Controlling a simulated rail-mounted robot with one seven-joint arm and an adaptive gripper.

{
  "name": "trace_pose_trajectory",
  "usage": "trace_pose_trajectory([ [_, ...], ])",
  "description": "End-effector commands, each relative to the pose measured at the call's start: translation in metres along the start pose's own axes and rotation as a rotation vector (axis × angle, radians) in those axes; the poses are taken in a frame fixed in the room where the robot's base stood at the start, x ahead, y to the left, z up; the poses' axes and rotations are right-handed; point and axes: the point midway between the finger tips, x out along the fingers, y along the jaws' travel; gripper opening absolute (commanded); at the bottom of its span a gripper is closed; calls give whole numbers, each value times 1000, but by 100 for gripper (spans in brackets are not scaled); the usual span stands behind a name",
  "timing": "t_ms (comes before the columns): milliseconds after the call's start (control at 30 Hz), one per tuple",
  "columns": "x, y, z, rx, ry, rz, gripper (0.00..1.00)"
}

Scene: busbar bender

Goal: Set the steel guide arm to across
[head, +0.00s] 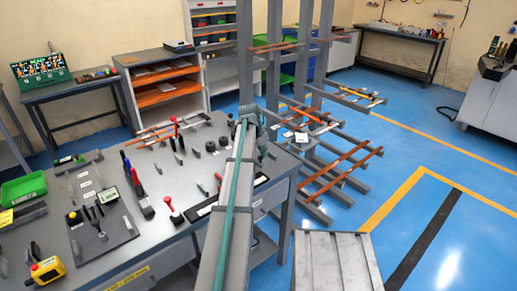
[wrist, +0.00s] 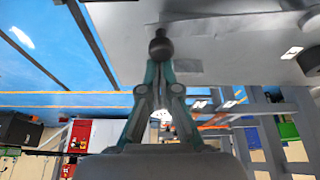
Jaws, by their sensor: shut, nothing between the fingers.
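In the wrist view my gripper (wrist: 160,66) is shut and empty, its two fingertips close together. A dark round knob (wrist: 161,46) shows right at the fingertips. I cannot tell whether they touch it. In the head view my arm reaches over the workbench (head: 122,274) and hides part of it, and the fingertips cannot be made out. I cannot pick out the steel guide arm for certain in either view, nor tell how it is set.
The bench holds a red-handled lever (head: 173,211), a plate with black-handled parts (head: 101,222), a yellow box with a red button (head: 47,270) and a green bin (head: 23,188). A rack with copper bars (head: 343,170) stands to the right.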

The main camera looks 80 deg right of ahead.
Motion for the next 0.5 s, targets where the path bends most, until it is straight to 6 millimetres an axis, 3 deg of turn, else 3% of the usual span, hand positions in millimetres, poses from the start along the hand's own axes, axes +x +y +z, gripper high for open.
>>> trace_pose_trajectory([
  [200,-6,6,17,0,0,1,0],
  [500,-9,6,26,0,-1,1,0],
])
